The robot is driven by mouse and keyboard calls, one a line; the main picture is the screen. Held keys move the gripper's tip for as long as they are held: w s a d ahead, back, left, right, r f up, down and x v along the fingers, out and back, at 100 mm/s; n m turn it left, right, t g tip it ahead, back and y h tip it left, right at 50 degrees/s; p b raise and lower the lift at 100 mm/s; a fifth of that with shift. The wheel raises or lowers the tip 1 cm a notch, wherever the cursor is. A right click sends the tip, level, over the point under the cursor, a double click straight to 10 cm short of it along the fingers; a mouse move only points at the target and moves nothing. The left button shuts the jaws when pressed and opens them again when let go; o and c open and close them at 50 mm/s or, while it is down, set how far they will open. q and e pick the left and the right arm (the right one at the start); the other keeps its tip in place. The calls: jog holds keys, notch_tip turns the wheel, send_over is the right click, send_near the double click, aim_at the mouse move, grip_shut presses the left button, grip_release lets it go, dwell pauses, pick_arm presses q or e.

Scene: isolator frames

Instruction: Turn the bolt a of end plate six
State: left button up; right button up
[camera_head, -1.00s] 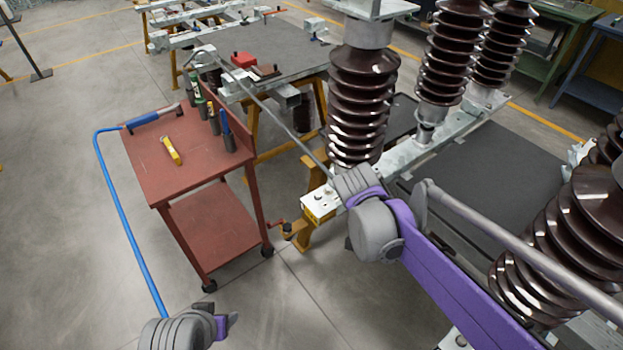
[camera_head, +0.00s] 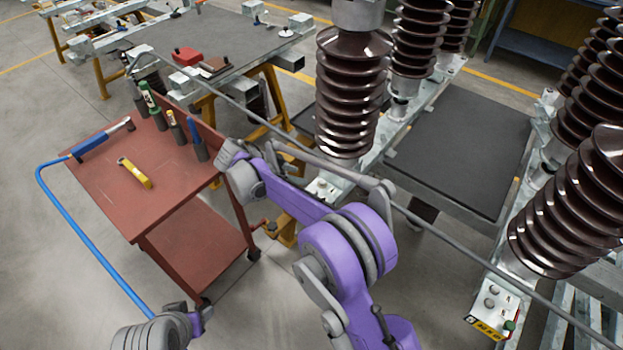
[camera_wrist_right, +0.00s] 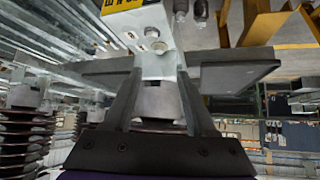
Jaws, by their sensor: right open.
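One end plate (camera_head: 322,188) closes the near end of the left beam, partly behind my right arm. Another end plate (camera_head: 490,303) with a yellow label and bolts closes the right beam; I cannot read which is six. In the right wrist view a pale metal end plate (camera_wrist_right: 138,28) with a yellow label and round bolts (camera_wrist_right: 155,42) lies beyond my right gripper (camera_wrist_right: 164,72). Its jaws are apart with nothing clearly held; contact is unclear. In the head view its jaws cannot be made out.
A red cart (camera_head: 105,190) with a blue-handled tool (camera_head: 90,146), a yellow tool (camera_head: 135,172) and several upright tools stands left. Brown ribbed insulators (camera_head: 350,95) rise from the beams. A grey worktable (camera_head: 215,40) stands behind. Floor is clear at far left.

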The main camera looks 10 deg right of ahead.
aim_at(322, 182)
jog(key=x, duration=1)
jog(key=shift+d+f, duration=0.15)
jog(key=shift+d, duration=0.1)
jog(key=shift+c, duration=0.4)
grip_shut()
